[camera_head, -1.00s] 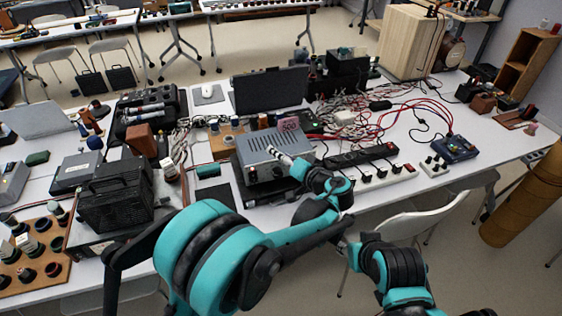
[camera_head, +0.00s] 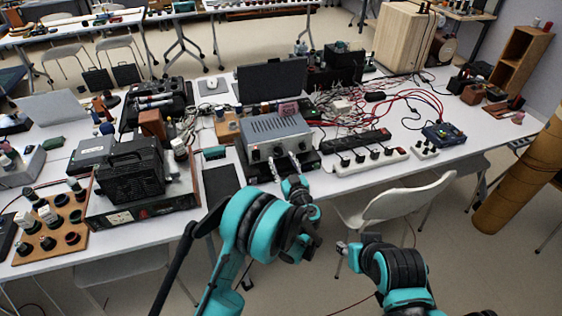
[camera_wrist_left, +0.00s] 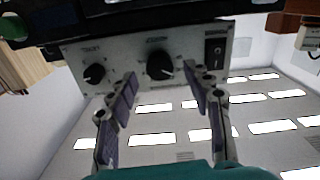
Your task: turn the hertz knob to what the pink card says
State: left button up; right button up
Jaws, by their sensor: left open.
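The grey metal box (camera_head: 270,126) stands on the table. The pink card (camera_head: 289,108) shows at its top back edge; its writing is too small to read now. In the left wrist view, upside down, the box's front panel (camera_wrist_left: 125,50) has a small black knob (camera_wrist_left: 94,74), a larger black knob (camera_wrist_left: 160,64) and a rocker switch (camera_wrist_left: 215,50). I cannot read which knob is hertz. My left gripper (camera_head: 285,164) is at the panel, open; its fingers (camera_wrist_left: 160,82) are on either side of the larger knob, apart from it. My right gripper (camera_head: 346,248) is low, its fingers unclear.
A black power supply (camera_head: 130,180) stands left of the box and a monitor (camera_head: 272,80) behind it. Power strips (camera_head: 370,160) and tangled cables (camera_head: 400,105) lie to the right. A white chair (camera_head: 410,197) stands at the table's front.

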pick_arm(q)
jog(key=shift+x, duration=0.95)
jog(key=c, duration=1.2)
jog(key=shift+o, duration=0.2)
